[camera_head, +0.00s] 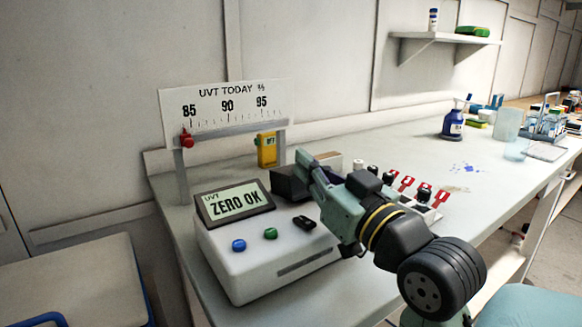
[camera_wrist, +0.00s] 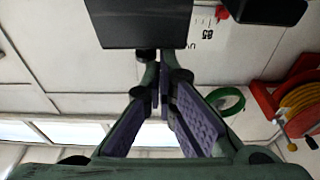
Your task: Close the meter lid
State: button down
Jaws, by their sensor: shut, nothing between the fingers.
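The white meter (camera_head: 262,258) sits on the bench, its screen (camera_head: 235,203) reading "ZERO OK". It has a blue button (camera_head: 239,245) and a green button (camera_head: 270,233) in front. A dark lid-like part (camera_head: 288,186) shows at the meter's back right, partly hidden by my gripper (camera_head: 308,168); its exact angle is hard to tell. In the wrist view a dark flat panel (camera_wrist: 138,25), probably the lid, lies just beyond my fingertips (camera_wrist: 161,85). My gripper is shut and empty; whether it touches the panel is unclear.
A scale board (camera_head: 226,108) with a red slider (camera_head: 187,138) stands behind the meter. A yellow device (camera_head: 266,150) is beneath it. Several red-tagged items (camera_head: 423,193) stand right of my arm. Bench between is mostly clear.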

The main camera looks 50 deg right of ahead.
jog(key=shift+s+a+f+t+h+b, duration=0.15)
jog(key=shift+s+f+t+b, duration=0.25)
jog(key=shift+b, duration=0.5)
jog(key=shift+s+f+t+h+b, duration=0.15)
jog(key=shift+f+t+b, duration=0.4)
jog(key=shift+b, duration=0.35)
jog(key=shift+r, duration=0.1)
jog(key=shift+r, duration=0.1)
